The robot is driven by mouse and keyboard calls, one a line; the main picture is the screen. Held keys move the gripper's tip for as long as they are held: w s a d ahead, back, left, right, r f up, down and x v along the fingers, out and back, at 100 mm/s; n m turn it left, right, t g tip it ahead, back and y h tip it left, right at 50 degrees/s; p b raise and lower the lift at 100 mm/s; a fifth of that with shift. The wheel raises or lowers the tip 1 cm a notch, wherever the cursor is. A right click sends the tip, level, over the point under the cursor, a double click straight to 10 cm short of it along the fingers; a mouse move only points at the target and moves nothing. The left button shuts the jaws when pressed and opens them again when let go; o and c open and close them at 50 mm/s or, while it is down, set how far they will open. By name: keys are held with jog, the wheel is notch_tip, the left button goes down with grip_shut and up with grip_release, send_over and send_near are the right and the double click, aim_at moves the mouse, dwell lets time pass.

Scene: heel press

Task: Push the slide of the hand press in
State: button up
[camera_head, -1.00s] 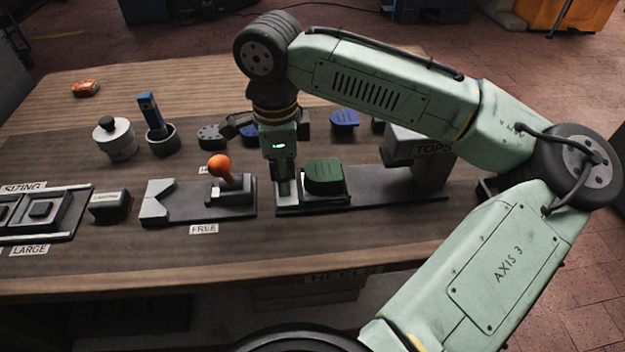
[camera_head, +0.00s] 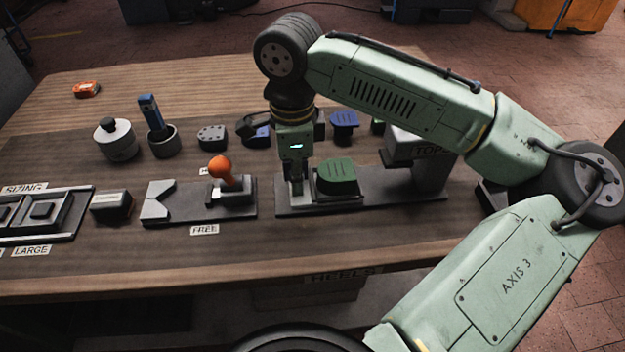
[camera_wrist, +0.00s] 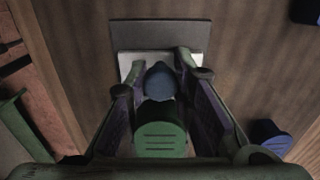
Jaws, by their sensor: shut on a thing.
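The hand press has a long dark base (camera_head: 400,198) and a grey head (camera_head: 418,147) at its right end. The slide carries a dark green heel block (camera_head: 336,178), which also shows in the wrist view (camera_wrist: 160,141). My gripper (camera_head: 297,188) points down at the left end of the slide, to the left of the green block. In the wrist view my gripper (camera_wrist: 160,72) is shut around a rounded blue-grey handle (camera_wrist: 160,82) over the slide's pale plate (camera_wrist: 131,64). The fingers partly hide the handle. The slide lies left of the press head, with a gap between them.
A fixture with an orange knob (camera_head: 220,166) stands to the left, behind a FREE label (camera_head: 204,230). Blue blocks, one of them marked here (camera_head: 344,120), lie behind the press. A grey pot (camera_head: 115,140) stands back left. The table front is clear.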

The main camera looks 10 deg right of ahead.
jog(key=shift+d+p, duration=0.8)
jog(key=shift+d, duration=4.45)
jog(key=o, duration=1.7)
notch_tip(320, 180, up, 4)
jog(key=p, duration=0.4)
jog(key=shift+f, duration=0.15)
jog(key=shift+a+f, duration=0.1)
jog(key=shift+a+r+p, duration=0.45)
jog(key=shift+a+p, duration=0.1)
jog(key=shift+a, duration=0.25)
jog(key=shift+a+r+p, duration=0.4)
jog(key=shift+a+p, duration=0.15)
jog(key=shift+a, duration=0.25)
jog(key=shift+a+r+p, duration=0.15)
jog(key=shift+a+p, duration=0.2)
jog(key=shift+a, duration=0.3)
